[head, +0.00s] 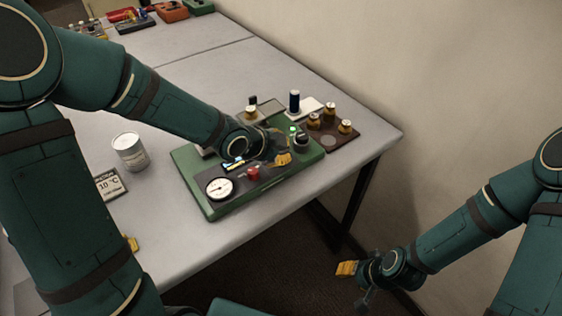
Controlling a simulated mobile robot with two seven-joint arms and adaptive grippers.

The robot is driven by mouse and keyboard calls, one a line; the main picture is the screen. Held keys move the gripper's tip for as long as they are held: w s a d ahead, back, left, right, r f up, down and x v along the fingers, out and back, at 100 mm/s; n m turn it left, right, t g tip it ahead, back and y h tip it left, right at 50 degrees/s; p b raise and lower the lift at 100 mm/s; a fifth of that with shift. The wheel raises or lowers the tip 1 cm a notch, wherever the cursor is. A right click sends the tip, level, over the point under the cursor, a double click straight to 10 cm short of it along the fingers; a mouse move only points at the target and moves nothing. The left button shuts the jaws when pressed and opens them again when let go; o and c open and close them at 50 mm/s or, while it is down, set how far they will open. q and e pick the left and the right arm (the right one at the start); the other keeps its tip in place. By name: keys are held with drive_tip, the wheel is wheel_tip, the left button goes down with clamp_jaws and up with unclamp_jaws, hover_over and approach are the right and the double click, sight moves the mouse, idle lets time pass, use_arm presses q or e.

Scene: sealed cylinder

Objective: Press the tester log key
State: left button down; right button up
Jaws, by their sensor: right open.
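The tester is a green board (212,211) on the grey table. On it are a white round dial (220,188), a red button (253,174), a lit green lamp (292,130) and a dark round fitting (301,142). I cannot tell which part is the log key. My right gripper (347,269) is open and empty, out beyond the table's front edge.
A wall borders the table's far right side.

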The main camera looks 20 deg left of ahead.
use_arm(q)
drive_tip(key=shift+f, duration=0.25)
drive_tip(key=shift+r, duration=0.1)
idle(0.4)
drive_tip(key=shift+r+p, duration=0.55)
drive_tip(key=shift+r, duration=0.15)
wheel_tip(320, 180, up, 5)
drive_tip(key=p, duration=0.5)
drive_tip(key=shift+r, duration=0.1)
idle(0.6)
